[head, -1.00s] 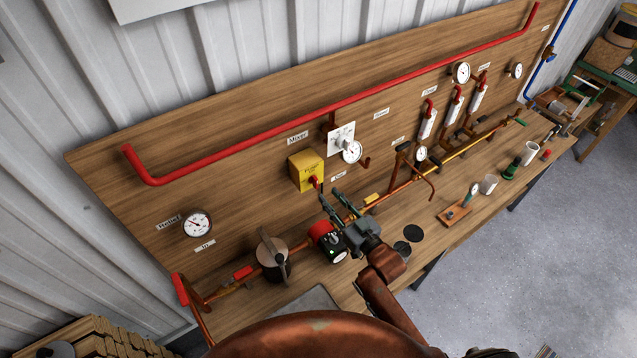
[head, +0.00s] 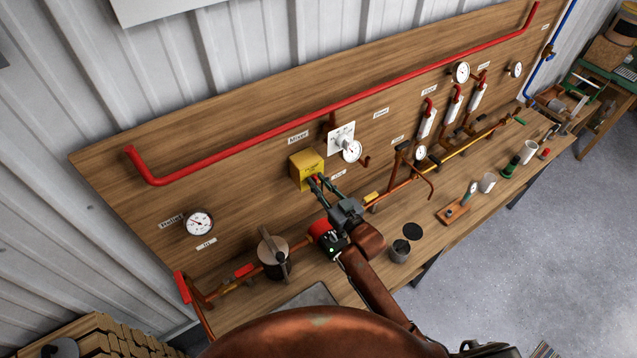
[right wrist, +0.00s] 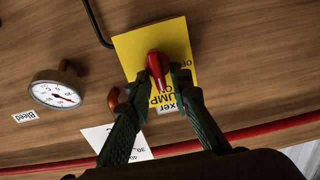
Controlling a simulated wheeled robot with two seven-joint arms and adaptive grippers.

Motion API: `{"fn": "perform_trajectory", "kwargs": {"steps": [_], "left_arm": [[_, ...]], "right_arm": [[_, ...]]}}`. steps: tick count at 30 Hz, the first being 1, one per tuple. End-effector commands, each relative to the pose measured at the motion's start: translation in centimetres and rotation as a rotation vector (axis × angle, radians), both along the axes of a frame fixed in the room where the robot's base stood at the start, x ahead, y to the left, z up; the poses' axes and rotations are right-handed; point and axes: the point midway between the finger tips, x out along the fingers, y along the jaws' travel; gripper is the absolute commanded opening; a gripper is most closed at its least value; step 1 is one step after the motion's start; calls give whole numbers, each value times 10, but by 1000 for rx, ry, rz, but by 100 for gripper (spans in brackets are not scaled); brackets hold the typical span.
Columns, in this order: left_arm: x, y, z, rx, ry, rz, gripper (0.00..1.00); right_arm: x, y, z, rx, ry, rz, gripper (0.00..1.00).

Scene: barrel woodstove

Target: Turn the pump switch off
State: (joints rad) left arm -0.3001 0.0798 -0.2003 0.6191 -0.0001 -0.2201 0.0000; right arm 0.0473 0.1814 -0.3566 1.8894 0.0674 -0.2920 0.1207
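The yellow pump switch box (head: 306,170) is fixed to the wooden backboard, left of the white dial plate. Its red lever (right wrist: 157,68) stands out from the box face in the right wrist view, where the box (right wrist: 128,48) carries printed "PUMP" and "ON" lettering, partly hidden. My right gripper (head: 315,180) is at the front of the box. Its two green-grey fingertips (right wrist: 162,74) stand on either side of the red lever, apart from each other. Contact with the lever is hard to judge. My left gripper is not in view.
A long red pipe (head: 330,101) runs along the board above. A gauge (head: 351,151) sits right of the box. A red-and-black pump (head: 326,236) and a grey canister (head: 273,252) stand below on the bench. A small dark cup (head: 400,251) is right of my arm.

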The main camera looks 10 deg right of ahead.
Motion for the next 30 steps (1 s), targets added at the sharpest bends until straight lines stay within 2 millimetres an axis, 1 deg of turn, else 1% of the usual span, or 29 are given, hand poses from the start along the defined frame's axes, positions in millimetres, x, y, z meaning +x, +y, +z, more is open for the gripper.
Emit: {"fn": "perform_trajectory", "kwargs": {"steps": [1,7,8,22,26,30], "left_arm": [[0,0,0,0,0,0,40],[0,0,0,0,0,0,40],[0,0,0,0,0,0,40],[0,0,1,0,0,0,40],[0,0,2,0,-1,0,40],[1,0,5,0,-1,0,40]], "right_arm": [[0,0,0,0,0,0,14],[0,0,0,0,0,0,1],[0,0,0,0,0,0,0],[0,0,0,-25,-9,0,0],[-1,1,1,-73,-30,1,0],[-1,2,1,-157,-64,1,0]]}}
